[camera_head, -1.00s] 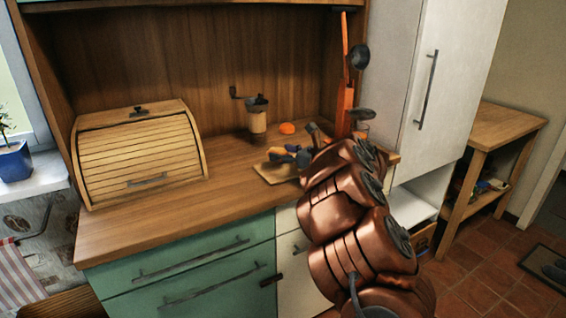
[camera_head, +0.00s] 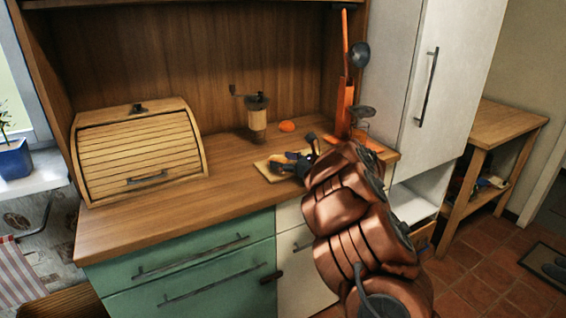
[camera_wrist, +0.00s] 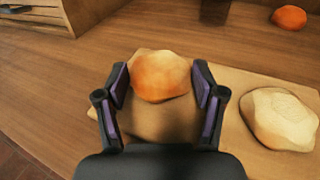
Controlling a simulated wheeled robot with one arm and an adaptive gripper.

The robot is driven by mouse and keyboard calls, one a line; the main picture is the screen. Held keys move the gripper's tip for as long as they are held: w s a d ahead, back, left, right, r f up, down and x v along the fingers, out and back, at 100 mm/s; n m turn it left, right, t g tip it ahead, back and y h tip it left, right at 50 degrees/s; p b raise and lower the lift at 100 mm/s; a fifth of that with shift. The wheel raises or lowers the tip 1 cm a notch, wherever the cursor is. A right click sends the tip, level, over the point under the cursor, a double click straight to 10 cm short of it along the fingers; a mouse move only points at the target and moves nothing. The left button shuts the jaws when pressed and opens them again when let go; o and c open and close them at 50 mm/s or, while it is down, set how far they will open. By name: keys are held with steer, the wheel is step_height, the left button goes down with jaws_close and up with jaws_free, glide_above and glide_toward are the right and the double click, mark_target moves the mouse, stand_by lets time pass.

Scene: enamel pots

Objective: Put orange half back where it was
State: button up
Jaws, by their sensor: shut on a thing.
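My gripper (camera_wrist: 160,78) has its fingers on both sides of a rounded orange-tan piece (camera_wrist: 161,76), which looks like a bread roll. In the head view, my gripper (camera_head: 290,160) is low over the wooden board (camera_head: 264,166). I cannot tell whether the held piece touches the board. A bright orange domed piece, seemingly the orange half (camera_head: 287,126), lies on the counter behind the board. It also shows at the top right of the wrist view (camera_wrist: 289,18), apart from my gripper. Its underside is hidden.
A pale bun-like piece (camera_wrist: 280,119) lies on the board to the right of my gripper. A coffee grinder (camera_head: 257,118) stands at the back of the counter, a roll-top bread box (camera_head: 140,155) on the left. An orange stand (camera_head: 345,108) with utensils rises on the right.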

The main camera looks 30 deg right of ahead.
steer(key=shift+f+b, duration=0.45)
steer(key=shift+b, duration=0.25)
steer(key=o, duration=1.3)
steer(key=shift+f, duration=0.1)
steer(key=shift+r+p, duration=0.75)
steer(key=shift+p, duration=0.5)
steer(key=b+v, duration=0.1)
steer(key=v, duration=1.1)
